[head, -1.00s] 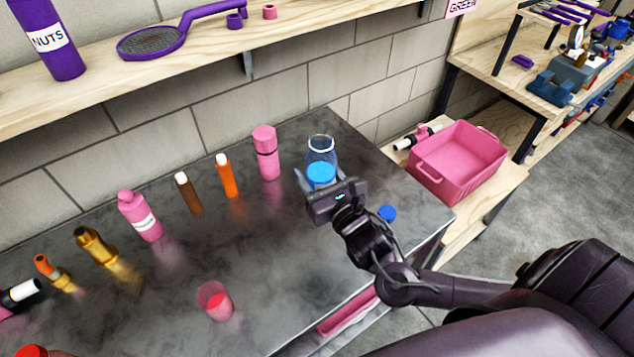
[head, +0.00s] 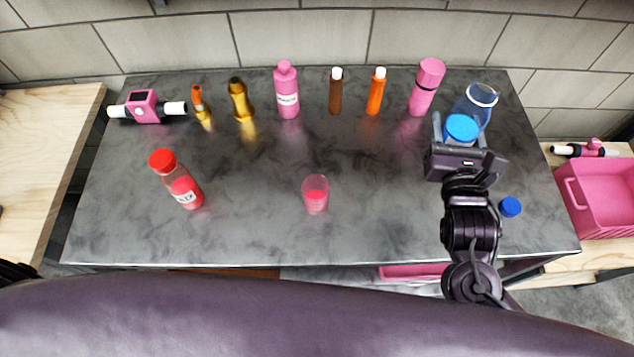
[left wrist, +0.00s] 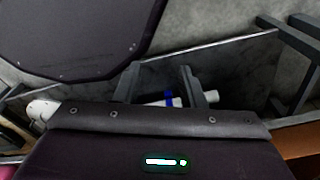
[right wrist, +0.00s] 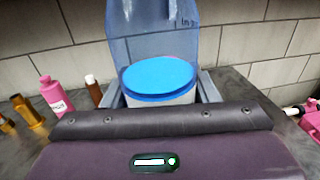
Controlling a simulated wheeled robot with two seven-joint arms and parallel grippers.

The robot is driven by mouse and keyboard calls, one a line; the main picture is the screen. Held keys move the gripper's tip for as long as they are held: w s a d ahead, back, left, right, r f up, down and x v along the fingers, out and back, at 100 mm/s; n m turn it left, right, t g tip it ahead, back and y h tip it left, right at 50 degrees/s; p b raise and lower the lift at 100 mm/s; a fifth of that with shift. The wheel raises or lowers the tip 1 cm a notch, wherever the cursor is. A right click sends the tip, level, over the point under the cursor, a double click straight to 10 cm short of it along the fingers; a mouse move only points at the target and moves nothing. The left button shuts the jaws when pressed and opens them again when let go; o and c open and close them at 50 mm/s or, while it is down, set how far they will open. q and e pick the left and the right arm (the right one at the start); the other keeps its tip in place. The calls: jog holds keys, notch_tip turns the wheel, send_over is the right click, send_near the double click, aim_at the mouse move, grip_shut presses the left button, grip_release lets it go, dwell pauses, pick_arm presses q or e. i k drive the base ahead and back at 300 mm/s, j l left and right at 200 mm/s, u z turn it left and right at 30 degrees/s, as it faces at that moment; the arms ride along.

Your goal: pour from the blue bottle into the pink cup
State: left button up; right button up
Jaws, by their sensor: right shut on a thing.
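The bottle also fills the middle of the right wrist view (right wrist: 152,40). The pink cup (head: 316,195) is see-through with pink in its lower part. It stands upright at the table's middle front, left of my right gripper and apart from it. My left gripper (left wrist: 160,82) is open and empty in the left wrist view.
A blue cap (head: 510,207) lies on the table right of my right arm. A red-capped bottle (head: 178,180) stands left of the cup. Several bottles, including a pink one (head: 425,88), line the back. The table (head: 390,200) between cup and right gripper is clear.

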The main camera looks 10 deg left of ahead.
aim_at(315, 188)
jog(key=k+j+z, duration=0.1)
jog(key=j, duration=0.3)
jog(key=k+j+z, duration=0.1)
jog(key=k+j, duration=0.25)
jog(key=k+j+z, duration=0.15)
jog(key=j, duration=0.3)
jog(key=i+j, duration=0.25)
